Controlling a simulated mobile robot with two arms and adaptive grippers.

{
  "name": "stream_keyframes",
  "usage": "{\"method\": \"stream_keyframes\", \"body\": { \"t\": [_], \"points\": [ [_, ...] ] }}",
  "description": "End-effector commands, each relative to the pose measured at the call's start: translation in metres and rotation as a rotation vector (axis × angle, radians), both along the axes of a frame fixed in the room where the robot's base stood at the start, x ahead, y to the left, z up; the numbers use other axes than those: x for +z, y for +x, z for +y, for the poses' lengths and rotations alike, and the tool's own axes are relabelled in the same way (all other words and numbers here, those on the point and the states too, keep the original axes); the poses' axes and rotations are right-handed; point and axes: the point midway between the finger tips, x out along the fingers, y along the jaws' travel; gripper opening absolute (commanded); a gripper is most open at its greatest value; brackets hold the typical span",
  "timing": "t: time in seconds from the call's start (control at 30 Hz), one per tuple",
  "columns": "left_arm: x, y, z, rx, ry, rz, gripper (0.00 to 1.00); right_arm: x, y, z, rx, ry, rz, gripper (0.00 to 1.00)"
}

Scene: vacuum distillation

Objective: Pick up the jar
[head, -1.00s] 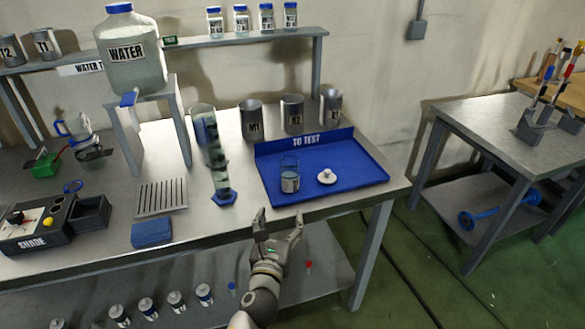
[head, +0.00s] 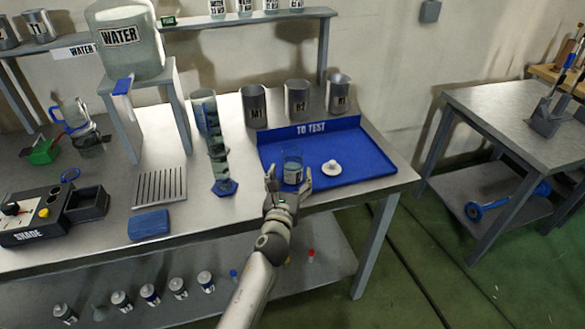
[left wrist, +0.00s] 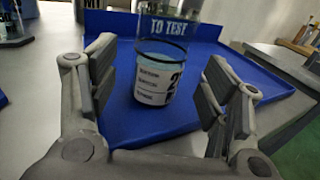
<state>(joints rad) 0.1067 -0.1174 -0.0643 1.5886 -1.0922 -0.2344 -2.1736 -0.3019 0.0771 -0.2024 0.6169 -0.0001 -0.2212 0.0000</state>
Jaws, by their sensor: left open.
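The jar (head: 292,170) is clear glass with a white label and stands upright on the blue "TO TEST" tray (head: 375,166). In the left wrist view the jar (left wrist: 158,85) shows between the two open fingers, a little beyond their tips. My left gripper (head: 288,182) is open and empty at the tray's front edge, just in front of the jar. It also shows in the left wrist view (left wrist: 158,95), with a gap on each side of the jar. A white lid (head: 331,168) lies on the tray to the right of the jar. My right gripper is not in view.
A tall graduated cylinder (head: 217,150) stands left of the tray. A blue sponge-like block (head: 149,225) and a slotted rack (head: 160,187) lie to the left. The tray's right part is clear.

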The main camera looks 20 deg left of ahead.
Motion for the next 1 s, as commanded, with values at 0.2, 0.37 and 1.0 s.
{"method": "stream_keyframes", "body": {
  "t": [0.2,0.37,1.0],
  "points": [
    [0.002,0.028,0.004,0.001,-0.002,-0.001,0.71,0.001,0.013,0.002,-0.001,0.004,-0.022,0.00],
    [0.001,0.036,0.005,0.000,-0.002,0.000,0.71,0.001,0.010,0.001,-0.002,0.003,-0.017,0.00],
    [0.001,0.036,0.006,0.000,-0.001,0.000,0.17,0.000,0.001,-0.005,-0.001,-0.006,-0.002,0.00]
  ]
}}
